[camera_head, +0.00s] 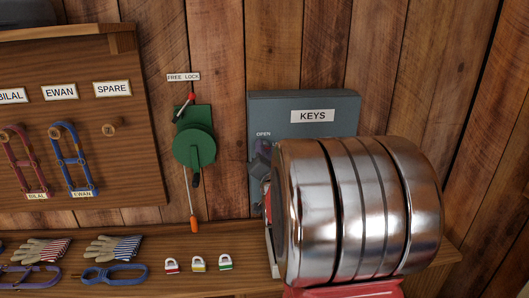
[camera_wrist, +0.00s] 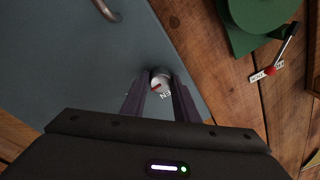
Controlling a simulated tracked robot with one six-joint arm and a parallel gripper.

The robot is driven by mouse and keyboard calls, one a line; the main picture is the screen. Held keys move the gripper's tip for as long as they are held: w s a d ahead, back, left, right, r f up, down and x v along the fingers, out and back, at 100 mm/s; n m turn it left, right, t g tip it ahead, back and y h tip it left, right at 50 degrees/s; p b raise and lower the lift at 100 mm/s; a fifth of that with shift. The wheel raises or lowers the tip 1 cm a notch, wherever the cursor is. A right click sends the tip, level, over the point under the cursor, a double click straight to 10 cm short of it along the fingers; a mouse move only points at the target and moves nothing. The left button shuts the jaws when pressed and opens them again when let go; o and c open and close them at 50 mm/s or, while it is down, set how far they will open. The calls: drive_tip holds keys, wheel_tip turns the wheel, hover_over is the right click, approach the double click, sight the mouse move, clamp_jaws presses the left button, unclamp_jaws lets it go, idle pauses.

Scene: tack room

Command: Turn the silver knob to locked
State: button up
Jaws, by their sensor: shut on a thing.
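The grey key box (camera_head: 290,103) hangs on the plank wall at centre right in the head view, with a "KEYS" label and the word "OPEN" on its front. In the wrist view the silver knob (camera_wrist: 161,80) stands on the box face (camera_wrist: 80,60), with a red mark on it and the letters "EN" just beside it. My gripper (camera_wrist: 160,88) is shut on the knob, one dark finger on each side. In the head view my arm hides the knob and much of the box's front.
A metal handle (camera_wrist: 106,10) is on the box face. A green device (camera_head: 194,147) with a red-tipped lever and "FREE LOCK" label hangs to the left. Several padlocks (camera_head: 198,264) sit on the shelf (camera_head: 240,268) below. A board (camera_head: 130,160) holds straps at far left.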

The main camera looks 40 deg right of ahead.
drive_tip(key=shift+w+a+f+m, duration=0.1)
drive_tip(key=shift+a+f+m, duration=0.1)
drive_tip(key=shift+m, duration=0.3)
drive_tip(key=o, duration=1.1)
drive_tip(key=shift+d+r, duration=0.1)
drive_tip(key=shift+d, duration=0.05)
drive_tip(key=shift+c, duration=0.2)
